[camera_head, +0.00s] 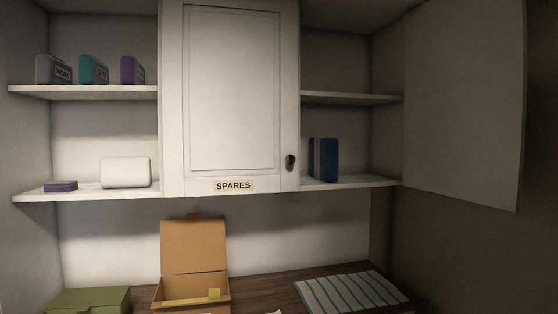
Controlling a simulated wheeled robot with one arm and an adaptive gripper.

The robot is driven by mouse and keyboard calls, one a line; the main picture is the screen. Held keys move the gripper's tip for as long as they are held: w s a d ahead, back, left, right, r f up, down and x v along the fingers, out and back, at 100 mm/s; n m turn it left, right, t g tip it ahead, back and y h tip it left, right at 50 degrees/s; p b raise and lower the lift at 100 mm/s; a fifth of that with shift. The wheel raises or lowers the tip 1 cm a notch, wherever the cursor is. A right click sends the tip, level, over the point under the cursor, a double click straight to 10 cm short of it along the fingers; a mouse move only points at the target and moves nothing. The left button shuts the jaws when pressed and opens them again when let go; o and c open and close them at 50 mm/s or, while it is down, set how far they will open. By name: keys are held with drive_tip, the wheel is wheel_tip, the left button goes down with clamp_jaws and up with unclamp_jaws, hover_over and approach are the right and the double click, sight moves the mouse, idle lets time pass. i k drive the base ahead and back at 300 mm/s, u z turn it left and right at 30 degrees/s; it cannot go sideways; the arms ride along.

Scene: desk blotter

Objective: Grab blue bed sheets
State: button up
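A dark blue item (325,160) stands upright on the lower right shelf, just right of the closed middle door. It looks like a flat-sided block or folded bundle with a darker left side. I cannot tell from here whether it is bed sheets. Nothing visible touches or covers it. My gripper is not in view.
The labelled SPARES door (234,90) is shut; the right door (464,100) stands open. Left shelves hold small boxes, a white rounded item (125,172) and a purple block (61,186). Below are a green box (90,301), an open cardboard box (194,247) and a striped stack (350,291).

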sight(323, 152)
drive_tip(key=u, duration=0.55)
drive_tip(key=i, duration=0.55)
drive_tip(key=u, duration=0.3)
